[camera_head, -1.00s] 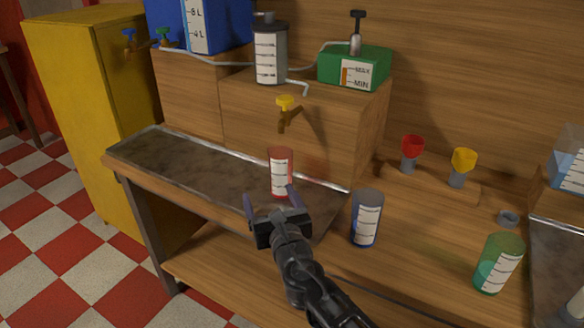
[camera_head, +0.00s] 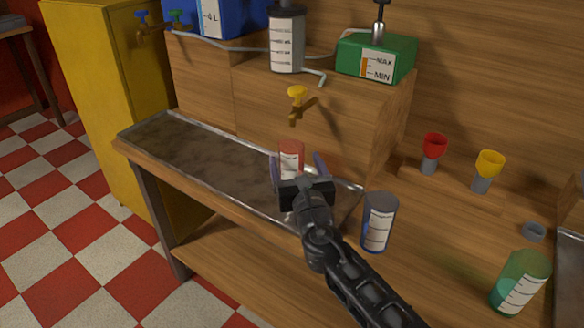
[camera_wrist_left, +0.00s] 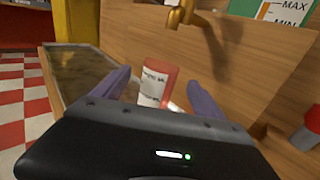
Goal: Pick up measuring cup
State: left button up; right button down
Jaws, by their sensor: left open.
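A red measuring cup (camera_head: 291,156) with a white scale label stands in the metal sink tray (camera_head: 190,154), below a yellow-handled tap (camera_head: 298,100). My left gripper (camera_head: 301,166) is open, with its two purple fingers on either side of the cup in the head view. In the left wrist view, the red cup (camera_wrist_left: 156,82) shows between the spread fingers, a little beyond the gripper body; I cannot tell whether the fingers reach around it. A blue cup (camera_head: 379,222) stands right of the gripper, and a green cup (camera_head: 520,281) stands at the lower right. My right gripper is not in view.
A wooden block behind the sink carries a grey scaled container (camera_head: 287,40) and a green box (camera_head: 375,58). Red (camera_head: 433,150) and yellow (camera_head: 488,170) funnel-like pieces stand on the right. A grey ring (camera_head: 534,232) lies near them. A yellow cabinet (camera_head: 95,100) is at the left.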

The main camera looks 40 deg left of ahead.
aim_at(294, 158)
pick_arm(q)
jog(key=shift+x, duration=1.5)
jog(key=shift+a, duration=0.1)
jog(key=x, duration=0.5)
jog(key=shift+f, duration=0.1)
jog(key=shift+c, duration=0.3)
grip_shut()
jog(key=shift+r, duration=0.2)
